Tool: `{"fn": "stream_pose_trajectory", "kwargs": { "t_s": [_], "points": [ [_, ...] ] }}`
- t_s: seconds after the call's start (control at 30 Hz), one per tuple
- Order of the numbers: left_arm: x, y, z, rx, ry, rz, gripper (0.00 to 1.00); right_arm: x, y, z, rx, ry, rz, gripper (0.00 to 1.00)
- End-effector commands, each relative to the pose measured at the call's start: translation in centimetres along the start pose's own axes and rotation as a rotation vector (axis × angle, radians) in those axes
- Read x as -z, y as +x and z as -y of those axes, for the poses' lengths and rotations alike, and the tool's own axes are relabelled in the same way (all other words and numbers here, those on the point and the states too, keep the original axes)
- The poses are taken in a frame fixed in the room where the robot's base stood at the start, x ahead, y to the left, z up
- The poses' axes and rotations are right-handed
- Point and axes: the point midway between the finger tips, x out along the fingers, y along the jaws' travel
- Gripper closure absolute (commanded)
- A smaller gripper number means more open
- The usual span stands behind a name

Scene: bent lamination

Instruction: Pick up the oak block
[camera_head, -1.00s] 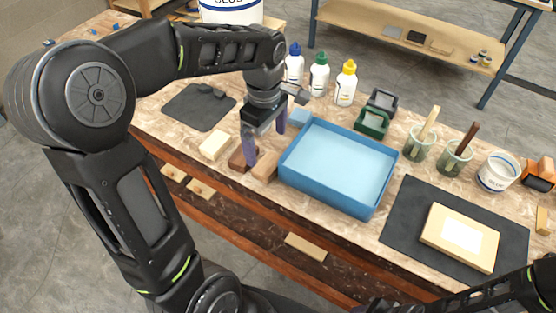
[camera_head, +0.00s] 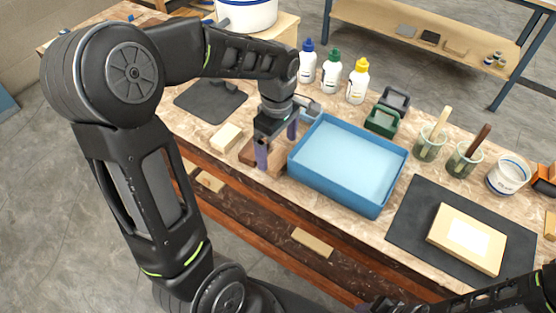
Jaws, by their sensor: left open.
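Three small wood blocks lie in a row on the bench left of the blue tray: a pale one (camera_head: 226,137), a dark brown one (camera_head: 247,153) and a mid-brown one (camera_head: 274,168). The mid-brown one looks most like the oak block, but I cannot be sure from colour alone. My left gripper (camera_head: 278,148) points down over the mid-brown and dark blocks, with its purple fingers apart and nothing visibly clamped. The near finger partly hides both blocks. My right arm shows at the lower right; its gripper is not in view.
The blue tray (camera_head: 378,204) stands close right of the blocks. Glue bottles (camera_head: 331,72) stand behind it. A dark mat (camera_head: 408,219) with a pale board (camera_head: 466,240) lies at the right. Another dark mat (camera_head: 204,104) lies behind the pale block.

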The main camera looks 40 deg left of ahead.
Motion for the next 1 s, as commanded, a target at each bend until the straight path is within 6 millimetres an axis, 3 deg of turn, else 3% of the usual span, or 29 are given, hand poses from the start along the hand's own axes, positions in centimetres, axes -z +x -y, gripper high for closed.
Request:
{"fn": "stream_pose_trajectory", "kwargs": {
  "t_s": [0.2,0.3,0.87,1.0],
  "points": [
    [-0.1,3.1,0.0,0.004,-0.001,0.001,0.02,0.0,-0.6,0.2,0.000,0.000,0.000,0.64],
    [-0.1,3.8,-0.1,0.001,-0.001,0.000,0.02,0.0,-0.6,0.2,0.000,0.000,0.001,0.64],
    [-0.1,3.8,-0.1,0.000,-0.001,0.000,0.02,0.0,-0.6,0.2,0.000,0.000,0.001,0.64],
    [-0.1,3.8,-0.1,0.000,-0.001,0.000,0.11,0.0,-0.6,0.2,0.000,0.000,0.001,0.64]
  ]
}}
